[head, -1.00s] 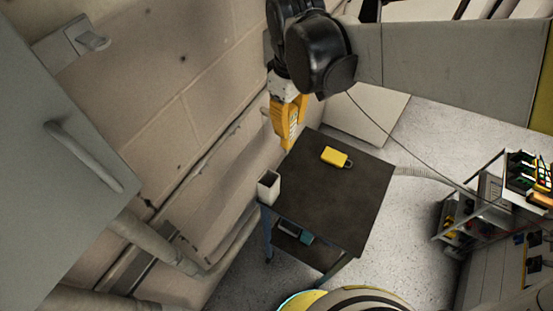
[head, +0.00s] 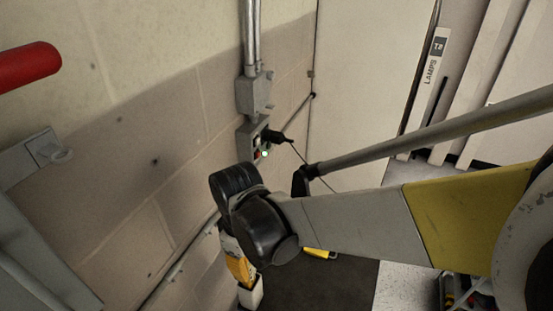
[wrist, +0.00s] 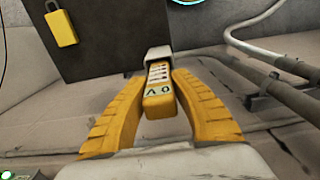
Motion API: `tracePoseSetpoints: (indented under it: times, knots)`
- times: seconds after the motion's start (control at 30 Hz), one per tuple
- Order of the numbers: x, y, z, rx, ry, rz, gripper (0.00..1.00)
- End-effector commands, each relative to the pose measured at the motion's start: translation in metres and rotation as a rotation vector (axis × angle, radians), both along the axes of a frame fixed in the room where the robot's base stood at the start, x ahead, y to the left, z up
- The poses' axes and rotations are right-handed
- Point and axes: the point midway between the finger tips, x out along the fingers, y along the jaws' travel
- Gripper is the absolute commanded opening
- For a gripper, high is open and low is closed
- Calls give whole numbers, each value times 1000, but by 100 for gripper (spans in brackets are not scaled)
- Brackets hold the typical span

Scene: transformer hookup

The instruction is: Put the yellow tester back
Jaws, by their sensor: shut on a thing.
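The yellow tester (wrist: 158,98), with a small "0 V" label, sits between the yellow fingers of my gripper (wrist: 158,78) in the wrist view. My gripper is shut on it. The tester's far end meets the opening of a white cup (wrist: 157,53); I cannot tell how deep it reaches. In the head view my gripper (head: 243,277) points down right above the white cup (head: 252,294), at the edge of the dark table (head: 345,285). The tester is mostly hidden there by the fingers.
A yellow padlock-like piece (head: 320,253) lies on the dark table; it also shows in the wrist view (wrist: 61,27). The block wall is close on the left. A grey wall box (head: 252,143) with a black plug and cable is behind my arm. Pipes (wrist: 270,85) run beside the cup.

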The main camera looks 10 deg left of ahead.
Motion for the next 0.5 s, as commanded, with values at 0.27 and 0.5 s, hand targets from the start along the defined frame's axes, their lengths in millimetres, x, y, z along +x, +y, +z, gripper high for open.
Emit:
tracePoseSetpoints:
  times: [0.27,0.5]
  knots:
    - [0,0,-37,0,0,0,0]
    - [0,0,-40,0,0,0,0]
